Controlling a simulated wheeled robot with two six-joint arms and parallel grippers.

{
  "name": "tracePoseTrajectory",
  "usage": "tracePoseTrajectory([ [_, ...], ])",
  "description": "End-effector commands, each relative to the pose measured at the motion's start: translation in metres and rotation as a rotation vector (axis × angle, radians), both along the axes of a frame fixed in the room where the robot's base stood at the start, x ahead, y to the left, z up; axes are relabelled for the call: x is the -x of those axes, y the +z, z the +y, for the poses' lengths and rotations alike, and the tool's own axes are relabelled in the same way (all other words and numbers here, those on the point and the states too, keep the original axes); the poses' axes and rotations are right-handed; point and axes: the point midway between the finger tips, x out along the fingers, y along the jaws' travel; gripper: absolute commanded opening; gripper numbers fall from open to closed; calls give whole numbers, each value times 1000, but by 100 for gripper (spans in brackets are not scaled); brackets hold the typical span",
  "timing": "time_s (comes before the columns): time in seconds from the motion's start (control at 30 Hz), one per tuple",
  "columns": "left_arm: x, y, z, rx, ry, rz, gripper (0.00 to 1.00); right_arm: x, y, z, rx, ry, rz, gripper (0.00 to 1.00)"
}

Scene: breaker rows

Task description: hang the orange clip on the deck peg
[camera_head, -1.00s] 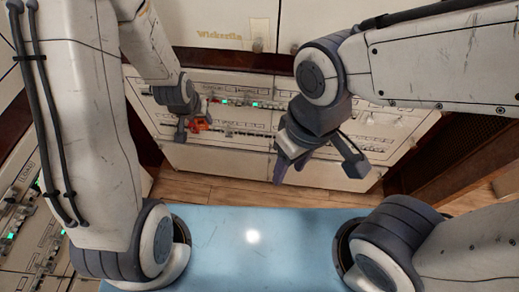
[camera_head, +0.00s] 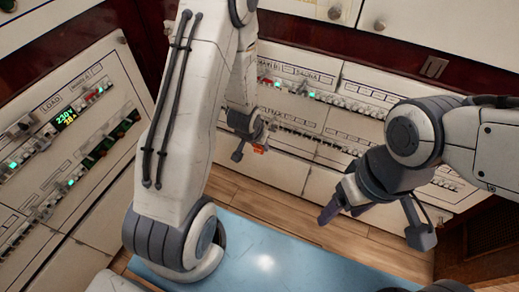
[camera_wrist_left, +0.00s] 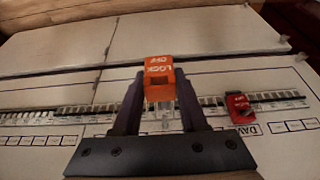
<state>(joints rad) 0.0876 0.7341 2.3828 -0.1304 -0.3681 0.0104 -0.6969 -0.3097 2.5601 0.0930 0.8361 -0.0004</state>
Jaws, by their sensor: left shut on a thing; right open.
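The orange clip (camera_wrist_left: 158,78), marked "LOCK OFF", is held between the two fingers of my left gripper (camera_wrist_left: 160,98) in the left wrist view. In the head view the orange clip (camera_head: 260,148) is a small spot at my left gripper (camera_head: 254,140), in front of the lower part of the breaker panel. My right gripper (camera_head: 376,216) is open and empty, to the right of my left gripper. I cannot make out the deck peg in either view.
A red lock-off clip (camera_wrist_left: 240,107) sits on the breaker row at the right in the left wrist view. A side panel (camera_head: 75,130) with green lights and a display stands at the left. Wooden floor (camera_head: 290,212) lies before the panels.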

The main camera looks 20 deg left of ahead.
Motion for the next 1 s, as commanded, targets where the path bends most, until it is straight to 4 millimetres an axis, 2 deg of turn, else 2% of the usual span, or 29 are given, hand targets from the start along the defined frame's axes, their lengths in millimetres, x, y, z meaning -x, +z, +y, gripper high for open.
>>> tracePoseTrajectory([
  [0.33,1,2,0,1,-1,0,0,0,4,0,-1,0,-1,70],
  [1.0,-52,2,-2,1,-1,-1,0,0,16,0,0,0,0,70],
])
